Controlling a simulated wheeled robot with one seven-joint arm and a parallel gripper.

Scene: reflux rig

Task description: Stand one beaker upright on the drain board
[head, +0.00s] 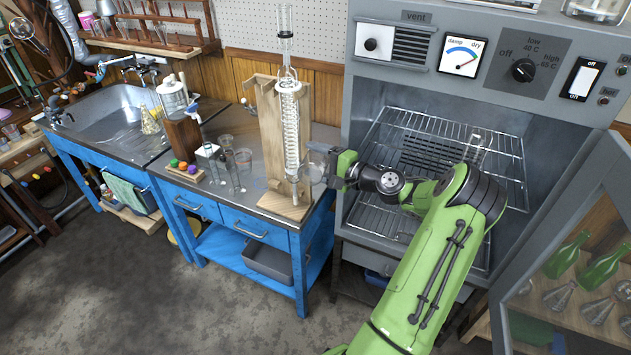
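My gripper (318,166) is beside the lower end of the tall glass condenser, with clear glass at its fingertips. I cannot tell whether it grips that glass or how far its fingers are apart. Clear glass vessels, perhaps beakers (243,158), stand on the blue bench right of the coloured balls; their exact shapes are hard to make out. The ribbed metal surface by the sink, probably the drain board (122,142), is at the left. A pale cone-shaped object (149,121) stands near its right side.
The condenser (290,125) stands on a wooden stand (268,120) close to my gripper. The drying oven (370,195) is open at the right, with wire racks and a clear glass piece (476,146) inside. Its open door (575,270) holds the right side. Coloured balls (183,167) sit on the bench.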

